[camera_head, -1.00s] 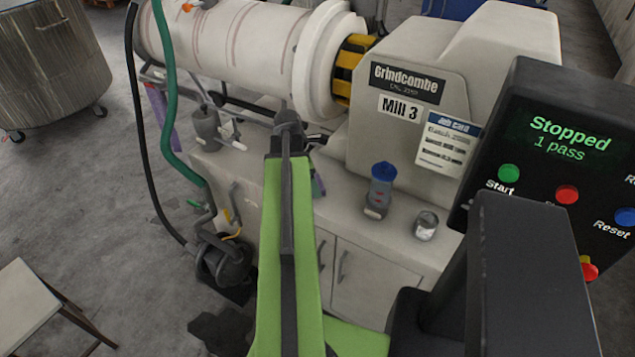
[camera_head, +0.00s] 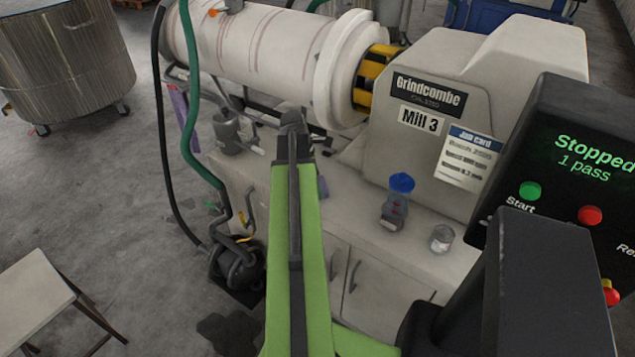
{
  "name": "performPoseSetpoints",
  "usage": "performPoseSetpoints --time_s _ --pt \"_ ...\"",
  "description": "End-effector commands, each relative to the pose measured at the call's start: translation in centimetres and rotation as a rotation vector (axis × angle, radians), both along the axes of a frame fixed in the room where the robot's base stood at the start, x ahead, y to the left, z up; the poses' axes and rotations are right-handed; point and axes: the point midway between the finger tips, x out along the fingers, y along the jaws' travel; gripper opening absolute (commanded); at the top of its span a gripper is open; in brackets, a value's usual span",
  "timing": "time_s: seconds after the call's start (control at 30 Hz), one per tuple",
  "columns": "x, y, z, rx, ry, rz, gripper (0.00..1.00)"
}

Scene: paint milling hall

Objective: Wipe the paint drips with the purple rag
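A thin purple strip (camera_head: 181,108), which may be a rag, hangs at the left end of the mill's frame. A small purple and greenish patch (camera_head: 323,187) shows just right of my arm; I cannot tell if it is cloth. Reddish streaks (camera_head: 262,35) run around the pale mill drum (camera_head: 225,45); I cannot tell whether they are paint drips. My green arm reaches forward over the bench. My gripper (camera_head: 295,125) is at its far end, mostly hidden behind the dark wrist. Its fingers and anything in them are not clear.
A blue-capped bottle (camera_head: 396,203) and a small glass jar (camera_head: 441,238) stand on the bench (camera_head: 365,205). A control panel (camera_head: 575,150) reads "Stopped". A green hose (camera_head: 190,110) hangs at left above a pump (camera_head: 237,268). A stool (camera_head: 35,305) stands lower left.

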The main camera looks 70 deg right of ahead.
Motion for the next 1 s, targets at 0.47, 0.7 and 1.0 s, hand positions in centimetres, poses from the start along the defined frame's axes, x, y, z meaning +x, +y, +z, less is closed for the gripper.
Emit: performPoseSetpoints --time_s 0.47,0.7,1.0 --pt "-0.1 0.0 5.5 0.0 0.002 0.0 0.49" --pt "-0.1 0.0 6.0 0.0 0.002 0.0 0.49" --pt "-0.1 0.0 7.2 0.0 0.002 0.0 0.49"
